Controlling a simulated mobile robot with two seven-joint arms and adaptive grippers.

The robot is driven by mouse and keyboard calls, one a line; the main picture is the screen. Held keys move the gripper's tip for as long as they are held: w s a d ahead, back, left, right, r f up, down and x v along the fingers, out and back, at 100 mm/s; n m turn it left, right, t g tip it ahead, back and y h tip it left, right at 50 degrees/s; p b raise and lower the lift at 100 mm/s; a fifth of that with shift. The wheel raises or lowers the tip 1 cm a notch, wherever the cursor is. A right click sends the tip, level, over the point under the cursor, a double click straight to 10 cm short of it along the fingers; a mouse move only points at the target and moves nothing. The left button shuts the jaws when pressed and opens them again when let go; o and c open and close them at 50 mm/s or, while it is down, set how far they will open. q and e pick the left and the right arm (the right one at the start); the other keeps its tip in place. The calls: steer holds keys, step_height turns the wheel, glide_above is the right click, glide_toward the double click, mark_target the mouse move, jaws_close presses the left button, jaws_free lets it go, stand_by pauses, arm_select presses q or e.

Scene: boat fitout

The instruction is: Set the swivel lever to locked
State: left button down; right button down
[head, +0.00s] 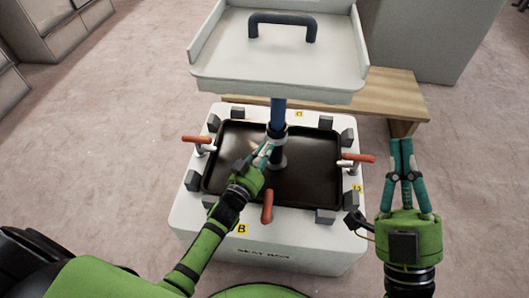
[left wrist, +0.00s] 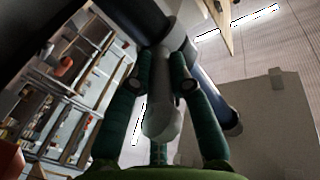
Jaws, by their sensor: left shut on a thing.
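The swivel lever (left wrist: 163,122) is a grey rounded lever on the post's collar, seen between my left fingers in the left wrist view. In the head view it is mostly hidden by the gripper. My left gripper (head: 265,152) is shut on it, beside the blue post (head: 278,112); the fingers also show in the left wrist view (left wrist: 161,85). No lock marking is legible, so I cannot tell the lever's setting. My right gripper (head: 402,146) has its fingertips together, empty, to the right of the white base box (head: 190,212).
A white tray-like top (head: 275,75) with a dark handle (head: 282,22) sits above the post. Orange-handled clamps (head: 196,140) and dark blocks surround the dark panel (head: 310,185). A wooden bench (head: 385,95) stands behind right. Open floor lies to the left.

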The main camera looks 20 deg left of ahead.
arm_select(q)
steer(key=shift+d, duration=0.1)
steer(key=c, duration=1.1)
jaws_free()
steer(key=s, duration=0.4)
steer(key=s+a, duration=0.1)
steer(key=s, duration=0.3)
steer(key=s+a, duration=0.1)
steer(key=s, duration=0.2)
steer(key=shift+s, duration=0.4)
steer(key=shift+r, duration=0.1)
